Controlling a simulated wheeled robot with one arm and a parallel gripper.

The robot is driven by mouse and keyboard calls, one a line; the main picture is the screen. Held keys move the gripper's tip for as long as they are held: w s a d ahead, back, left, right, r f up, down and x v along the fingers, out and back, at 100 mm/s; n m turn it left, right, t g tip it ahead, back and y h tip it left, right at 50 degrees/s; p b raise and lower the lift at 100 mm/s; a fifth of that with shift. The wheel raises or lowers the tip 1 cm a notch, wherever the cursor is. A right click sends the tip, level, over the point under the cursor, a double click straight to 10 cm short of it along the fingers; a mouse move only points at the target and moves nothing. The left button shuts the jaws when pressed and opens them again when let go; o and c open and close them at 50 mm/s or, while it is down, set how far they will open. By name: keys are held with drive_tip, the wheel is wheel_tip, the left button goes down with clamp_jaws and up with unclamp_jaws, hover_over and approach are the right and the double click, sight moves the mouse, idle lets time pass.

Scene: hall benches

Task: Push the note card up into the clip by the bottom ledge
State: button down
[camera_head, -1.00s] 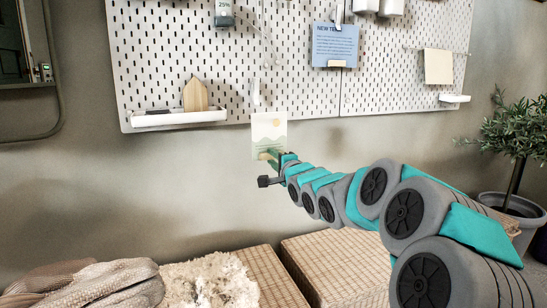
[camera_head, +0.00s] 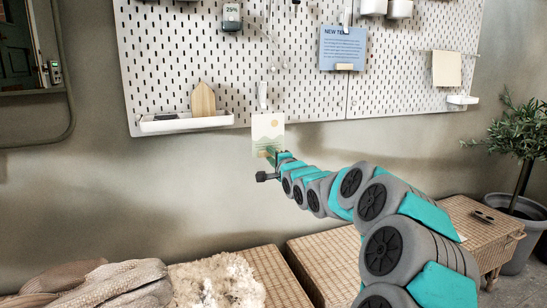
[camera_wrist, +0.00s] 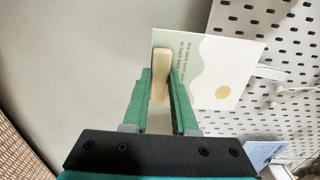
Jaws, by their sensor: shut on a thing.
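The white clip (camera_head: 263,95) hangs on the pegboard just above the card's top edge. I cannot tell whether card and clip touch. In the wrist view the card (camera_wrist: 222,62) lies to the right of the fingers.
The pegboard (camera_head: 300,90) carries a blue notice (camera_head: 342,50) in another clip, a blank card (camera_head: 447,68) and a white tray (camera_head: 185,124) with a wooden piece. Wicker benches (camera_head: 325,265) stand below, with a blanket at left. A potted plant (camera_head: 520,135) is at right.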

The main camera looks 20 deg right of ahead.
sight(268, 142)
drive_tip(key=shift+w+r, duration=0.1)
drive_tip(key=shift+w, duration=2.2)
drive_tip(key=shift+r, duration=1.7)
drive_tip(key=c, duration=0.6)
unclamp_jaws()
drive_tip(key=shift+s+f, duration=0.1)
